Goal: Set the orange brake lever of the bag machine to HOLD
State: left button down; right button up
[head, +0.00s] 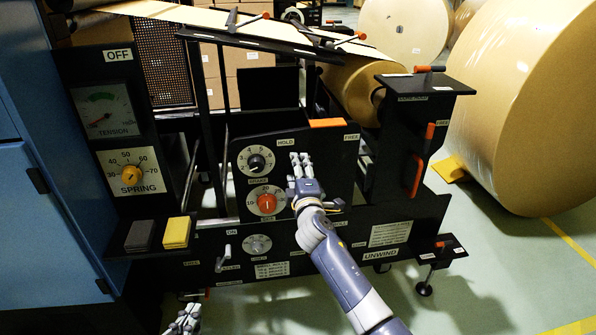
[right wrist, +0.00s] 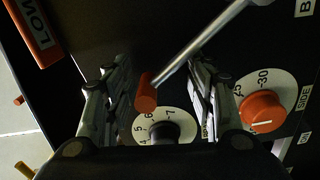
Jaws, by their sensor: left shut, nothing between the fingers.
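The orange-tipped lever (right wrist: 147,93), a metal rod with an orange grip, shows in the right wrist view in front of the BRAKE dial (right wrist: 160,132). My right gripper (right wrist: 158,56) is open, with the orange grip between its spread fingers in that view; I see no clear contact. In the head view my right gripper (head: 300,160) is at the black panel, right of the BRAKE dial (head: 257,160) and below the HOLD label (head: 286,142); it hides the lever there, so its setting cannot be read. My left gripper (head: 184,319) is shut and empty at the bottom edge.
A red-knobbed dial (head: 267,203) sits below the BRAKE dial. The FREE label (head: 351,137) is at the panel's upper right, beside an orange block (head: 327,122). A yellow pad (head: 176,232) is left.

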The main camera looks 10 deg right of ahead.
jog(key=shift+a+r, duration=0.1)
jog(key=shift+a, duration=0.15)
jog(key=shift+s, duration=0.5)
jog(key=s, duration=1.1)
jog(key=shift+d, duration=0.3)
